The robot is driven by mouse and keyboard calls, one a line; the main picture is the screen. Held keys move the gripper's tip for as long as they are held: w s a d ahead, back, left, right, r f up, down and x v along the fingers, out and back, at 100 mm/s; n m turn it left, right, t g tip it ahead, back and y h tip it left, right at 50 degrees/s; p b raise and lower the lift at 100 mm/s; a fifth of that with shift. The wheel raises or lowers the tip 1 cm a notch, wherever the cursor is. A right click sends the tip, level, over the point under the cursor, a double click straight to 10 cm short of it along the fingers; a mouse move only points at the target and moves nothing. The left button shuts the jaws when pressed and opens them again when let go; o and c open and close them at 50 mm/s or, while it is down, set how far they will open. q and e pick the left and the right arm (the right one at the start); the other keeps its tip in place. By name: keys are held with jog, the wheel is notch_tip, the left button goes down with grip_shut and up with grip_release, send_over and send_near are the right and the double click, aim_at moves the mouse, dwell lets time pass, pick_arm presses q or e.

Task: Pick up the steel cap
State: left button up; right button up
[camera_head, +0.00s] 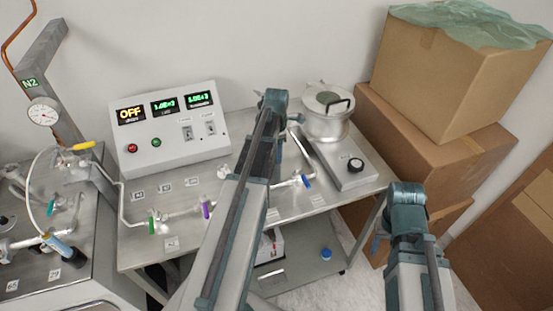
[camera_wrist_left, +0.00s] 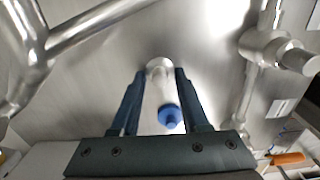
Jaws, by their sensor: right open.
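In the left wrist view a small, pale, round metal piece (camera_wrist_left: 159,66), which looks like the steel cap, sits between the fingertips of my left gripper (camera_wrist_left: 161,74). The fingers are apart, with a gap visible beside the piece. A blue knob (camera_wrist_left: 170,116) shows below it, between the fingers. In the head view my left arm hides its own fingers and the spot below them. A small pale fitting (camera_head: 224,172) lies left of that arm; I cannot tell whether it is the cap. My right gripper (camera_head: 378,243) is open and empty beyond the table's right edge.
A control box (camera_head: 168,128) stands at the back of the steel table (camera_head: 190,235). A lidded pot (camera_head: 327,112) sits on a hotplate (camera_head: 345,158) at the right. Steel tubing with a green valve (camera_head: 152,222) and a blue valve (camera_head: 307,182) runs along the table. Cardboard boxes (camera_head: 430,70) stand at the right.

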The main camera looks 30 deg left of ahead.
pick_arm(q)
grip_shut()
jog(key=shift+r, duration=0.1)
pick_arm(e)
jog(key=shift+r, duration=0.15)
